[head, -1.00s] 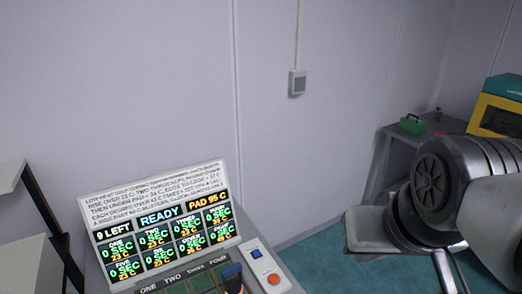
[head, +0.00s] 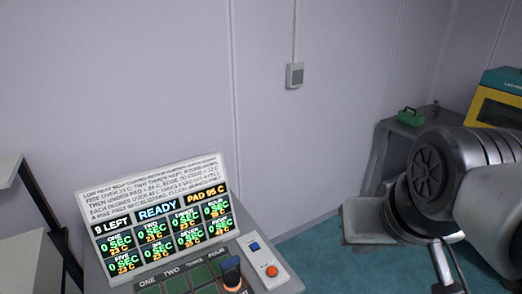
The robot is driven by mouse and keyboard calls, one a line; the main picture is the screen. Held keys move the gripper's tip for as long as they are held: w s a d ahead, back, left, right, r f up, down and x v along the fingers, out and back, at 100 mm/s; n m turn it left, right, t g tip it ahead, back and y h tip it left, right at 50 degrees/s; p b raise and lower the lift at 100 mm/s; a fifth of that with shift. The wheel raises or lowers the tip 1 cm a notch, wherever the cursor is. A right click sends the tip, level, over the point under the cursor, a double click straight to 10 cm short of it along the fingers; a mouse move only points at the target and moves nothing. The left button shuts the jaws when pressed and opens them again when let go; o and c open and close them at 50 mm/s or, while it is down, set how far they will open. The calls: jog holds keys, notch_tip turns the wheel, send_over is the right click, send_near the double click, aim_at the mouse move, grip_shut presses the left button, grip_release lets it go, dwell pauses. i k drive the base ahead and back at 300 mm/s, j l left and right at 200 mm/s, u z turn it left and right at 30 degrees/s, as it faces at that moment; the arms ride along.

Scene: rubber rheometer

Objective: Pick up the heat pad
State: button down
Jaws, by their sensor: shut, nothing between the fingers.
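The console screen (head: 157,211) reads READY and PAD 95 C. My arm fills the right side of the view, well to the right of the console. The fingers of my gripper do not show.
Green squares labelled ONE to FOUR lie below the screen. Beside them is a panel with a blue button (head: 254,247) and an orange button (head: 271,271). A shelf (head: 20,225) stands at left. A grey bench with a green box (head: 410,117) and a yellow-teal machine (head: 497,100) stand at right.

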aim_at(232, 282)
jog(key=j+u, duration=0.1)
jog(key=u, duration=2.05)
jog(key=j+z, duration=0.1)
jog(key=z, duration=1.15)
jog(key=i+j+u, duration=0.15)
jog(key=j, duration=0.35)
jog(key=k, duration=0.05)
